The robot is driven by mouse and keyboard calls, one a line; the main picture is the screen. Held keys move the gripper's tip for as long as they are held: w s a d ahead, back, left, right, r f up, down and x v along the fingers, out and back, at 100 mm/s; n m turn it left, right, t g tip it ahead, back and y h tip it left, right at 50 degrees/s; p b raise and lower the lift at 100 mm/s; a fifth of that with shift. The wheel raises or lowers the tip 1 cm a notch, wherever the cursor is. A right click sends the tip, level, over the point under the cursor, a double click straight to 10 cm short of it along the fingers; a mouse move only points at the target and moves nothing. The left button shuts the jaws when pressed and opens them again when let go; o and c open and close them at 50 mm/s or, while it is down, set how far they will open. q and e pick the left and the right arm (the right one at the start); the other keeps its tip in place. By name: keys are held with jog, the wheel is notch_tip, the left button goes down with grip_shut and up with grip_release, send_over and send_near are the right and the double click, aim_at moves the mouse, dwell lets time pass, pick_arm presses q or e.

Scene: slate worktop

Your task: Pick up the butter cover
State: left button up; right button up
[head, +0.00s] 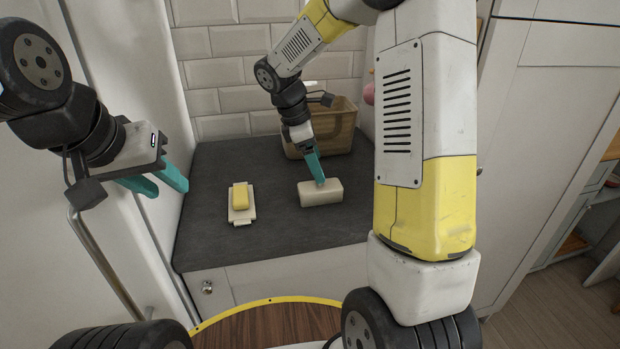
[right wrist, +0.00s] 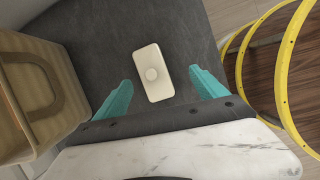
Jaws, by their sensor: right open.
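The butter cover (head: 321,194) is a cream-white block with rounded edges, resting on the dark worktop. In the right wrist view the butter cover (right wrist: 145,60) shows a round knob on its top. My right gripper (right wrist: 161,77) is open and points down at it, with one teal finger on each side and a gap to each. In the head view my right gripper (head: 318,180) reaches the cover's top; its far finger is hidden. My left gripper (head: 168,187) is open and empty, left of the worktop. Yellow butter (head: 240,196) sits on a pale dish (head: 242,217) left of the cover.
A tan basket (head: 343,130) with a handle stands at the back right of the worktop (head: 270,245), close to my right gripper; the basket (right wrist: 15,110) is at the left in the right wrist view. A tiled wall (head: 222,100) closes the back. The worktop's front is clear.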

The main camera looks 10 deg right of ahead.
aim_at(320, 186)
jog(key=shift+n+h, duration=0.3)
jog(key=shift+n, duration=0.6)
jog(key=f, duration=0.1)
jog(key=w+f, duration=0.1)
jog(key=f, duration=0.1)
jog(key=w+f, duration=0.1)
jog(key=f, duration=0.1)
jog(key=shift+d, duration=0.15)
jog(key=shift+a+x, duration=0.2)
jog(key=shift+x, duration=2.55)
jog(key=shift+w, duration=0.15)
jog(key=c, duration=1.6)
